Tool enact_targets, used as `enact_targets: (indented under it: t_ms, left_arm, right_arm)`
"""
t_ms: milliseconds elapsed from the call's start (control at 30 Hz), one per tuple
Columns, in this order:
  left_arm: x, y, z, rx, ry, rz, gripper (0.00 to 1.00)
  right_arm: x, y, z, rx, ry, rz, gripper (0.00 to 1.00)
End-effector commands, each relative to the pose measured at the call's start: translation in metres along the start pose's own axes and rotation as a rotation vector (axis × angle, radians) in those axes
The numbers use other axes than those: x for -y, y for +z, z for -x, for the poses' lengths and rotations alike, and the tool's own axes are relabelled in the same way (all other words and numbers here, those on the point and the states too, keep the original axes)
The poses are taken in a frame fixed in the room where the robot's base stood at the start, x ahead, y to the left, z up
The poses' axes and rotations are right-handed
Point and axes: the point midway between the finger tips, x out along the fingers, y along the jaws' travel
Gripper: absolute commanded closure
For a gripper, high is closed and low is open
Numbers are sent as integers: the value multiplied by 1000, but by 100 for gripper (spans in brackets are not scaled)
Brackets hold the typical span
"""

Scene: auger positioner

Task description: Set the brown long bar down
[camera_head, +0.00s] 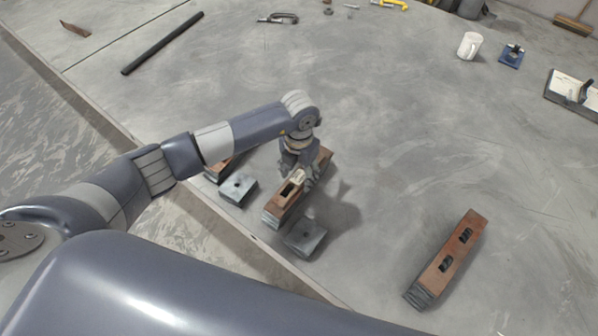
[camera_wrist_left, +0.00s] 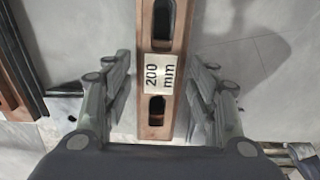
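A brown long bar (camera_head: 287,196) with dark slots and a white label lies near the table's front edge, at a slant. In the left wrist view the bar (camera_wrist_left: 156,130) runs up the middle, and its label reads "200 mm". My left gripper (camera_head: 302,180) is over the bar from above. Its fingers (camera_wrist_left: 160,95) stand on both sides of the bar, with a narrow gap showing on each side, so it looks open. The bar's underside is hidden, so I cannot tell exactly what it rests on. My right gripper is not in view.
Grey metal blocks (camera_head: 238,190) and (camera_head: 306,238) stand on either side of the bar. Another brown bar (camera_head: 218,171) is partly hidden behind my arm. A similar slotted bar (camera_head: 447,258) lies at the right. A black rod (camera_head: 162,43) and white mug (camera_head: 469,46) are farther back. The middle is clear.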

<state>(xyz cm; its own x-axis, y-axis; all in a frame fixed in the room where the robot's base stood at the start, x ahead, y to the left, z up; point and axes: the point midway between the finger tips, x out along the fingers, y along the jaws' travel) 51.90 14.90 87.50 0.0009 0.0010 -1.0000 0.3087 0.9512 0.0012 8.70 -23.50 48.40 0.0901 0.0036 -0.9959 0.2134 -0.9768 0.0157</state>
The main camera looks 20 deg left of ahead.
Motion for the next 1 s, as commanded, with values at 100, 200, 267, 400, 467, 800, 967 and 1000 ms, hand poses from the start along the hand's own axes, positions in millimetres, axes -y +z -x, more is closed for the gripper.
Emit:
enact_targets:
  t_ms: [100, 200, 267, 400, 467, 800, 967, 1000]
  left_arm:
    - [0, 0, 0, 0, 0, 0, 47]
    - [0, 0, 1, 0, 0, 0, 47]
    - [0, 0, 4, 0, 0, 0, 47]
    - [-1, 2, 21, 5, 0, 0, 47]
    - [-1, 2, 33, 7, 1, -1, 47]
    - [0, 1, 102, 4, 0, 0, 47]
    - [0, 0, 118, 2, 0, -1, 47]
    - [0, 0, 120, 1, 1, 0, 47]
  right_arm:
    - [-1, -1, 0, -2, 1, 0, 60]
    - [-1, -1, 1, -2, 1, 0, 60]
    - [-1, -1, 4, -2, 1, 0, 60]
    - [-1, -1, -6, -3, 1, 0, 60]
    - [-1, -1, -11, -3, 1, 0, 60]
    - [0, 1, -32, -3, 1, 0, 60]
    - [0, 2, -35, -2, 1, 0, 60]
    - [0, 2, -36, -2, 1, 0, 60]
